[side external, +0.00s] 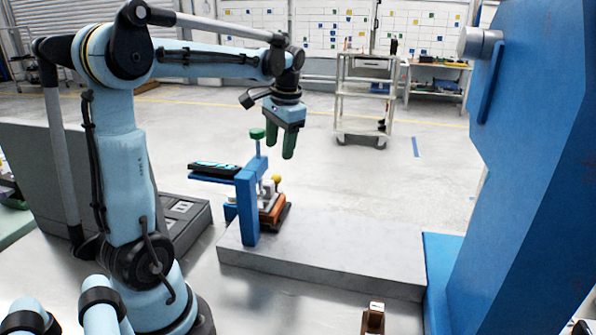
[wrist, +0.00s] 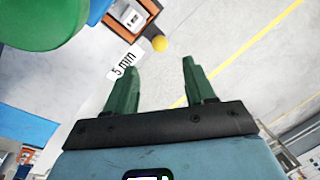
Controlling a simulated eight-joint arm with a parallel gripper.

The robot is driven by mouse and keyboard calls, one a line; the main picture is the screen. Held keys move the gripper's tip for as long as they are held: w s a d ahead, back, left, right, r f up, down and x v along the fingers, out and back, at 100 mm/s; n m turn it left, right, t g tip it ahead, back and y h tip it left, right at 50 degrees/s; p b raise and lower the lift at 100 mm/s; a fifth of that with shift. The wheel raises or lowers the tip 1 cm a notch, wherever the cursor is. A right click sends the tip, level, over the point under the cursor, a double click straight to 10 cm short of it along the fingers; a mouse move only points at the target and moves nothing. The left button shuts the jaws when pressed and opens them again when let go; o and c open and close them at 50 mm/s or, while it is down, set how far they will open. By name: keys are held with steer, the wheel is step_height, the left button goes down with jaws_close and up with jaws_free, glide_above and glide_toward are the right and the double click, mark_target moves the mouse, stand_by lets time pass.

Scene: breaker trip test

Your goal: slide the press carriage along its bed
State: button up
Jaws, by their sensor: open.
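A blue upright frame (side external: 246,206) stands at the left end of a long grey bed (side external: 325,255). It carries a round green knob (side external: 257,133) on a blue stem, which looms large at the top left of the wrist view (wrist: 40,18). An orange-brown block (side external: 272,216) with a yellow ball (side external: 277,179) sits behind the frame; I cannot tell which part is the press carriage. My gripper (side external: 280,154) points down with green fingers apart and nothing between them, just right of the knob. The wrist view shows the fingers (wrist: 162,65) open, with the yellow ball (wrist: 159,43) beyond.
A white label reading "5 mm" (wrist: 126,62) lies near the ball. A large blue machine body (side external: 530,180) stands at the bed's right end. The bed top between them is clear. A small brown block (side external: 373,320) is at the front, and a cart (side external: 365,100) stands behind.

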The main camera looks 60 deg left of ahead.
mark_target(276, 175)
steer(key=f, duration=0.3)
steer(key=a+f, duration=0.1)
steer(key=f, duration=0.5)
steer(key=shift+s+a, duration=0.2)
steer(key=shift+a, duration=0.15)
jaws_close()
